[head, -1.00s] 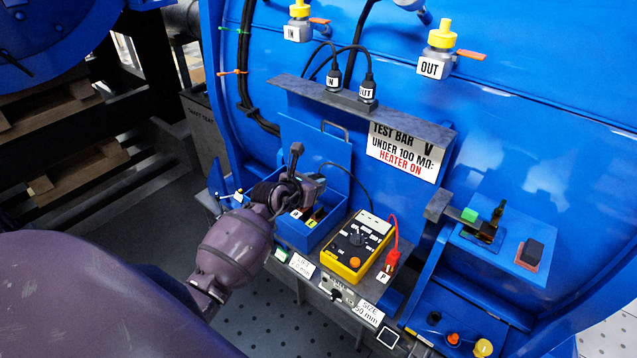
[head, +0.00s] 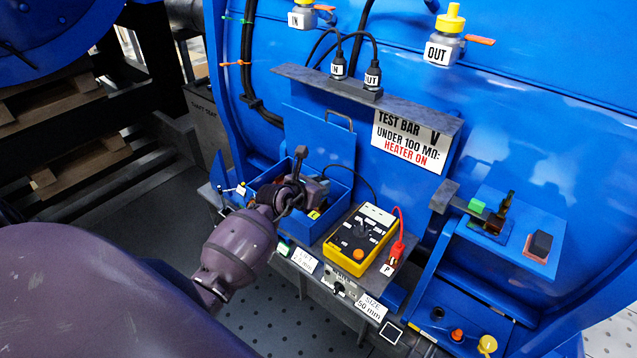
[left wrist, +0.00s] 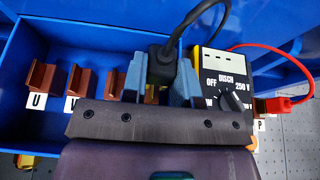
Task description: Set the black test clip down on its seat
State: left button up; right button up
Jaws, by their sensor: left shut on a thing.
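My left gripper (head: 312,192) is over the open blue terminal box (head: 341,178), left of the yellow meter. In the left wrist view its two blue-grey fingers (left wrist: 161,82) are shut on the black test clip (left wrist: 161,65), whose black cable curves up and right. Brown terminal blocks (left wrist: 82,84) stand in a row in the box, with labels U and V readable. Another block (left wrist: 151,94) shows partly between the fingers, just below the clip. I cannot tell whether clip and block touch. In the head view the gripper hides the clip. My right gripper is out of view.
The yellow meter (head: 360,240) stands right of the box on the ledge. The red clip (head: 397,250) sits by the P label, its red lead running to the meter. A grey shelf (head: 420,108) with two plugs overhangs behind. The box lid (head: 318,138) stands raised.

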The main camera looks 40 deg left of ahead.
pick_arm(q)
jog(key=shift+f+b, duration=0.3)
jog(key=shift+f, duration=0.6)
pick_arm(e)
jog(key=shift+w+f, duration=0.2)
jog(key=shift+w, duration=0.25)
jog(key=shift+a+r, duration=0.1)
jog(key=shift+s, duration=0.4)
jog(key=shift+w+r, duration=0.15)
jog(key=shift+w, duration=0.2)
pick_arm(q)
jog(key=shift+p, duration=0.5)
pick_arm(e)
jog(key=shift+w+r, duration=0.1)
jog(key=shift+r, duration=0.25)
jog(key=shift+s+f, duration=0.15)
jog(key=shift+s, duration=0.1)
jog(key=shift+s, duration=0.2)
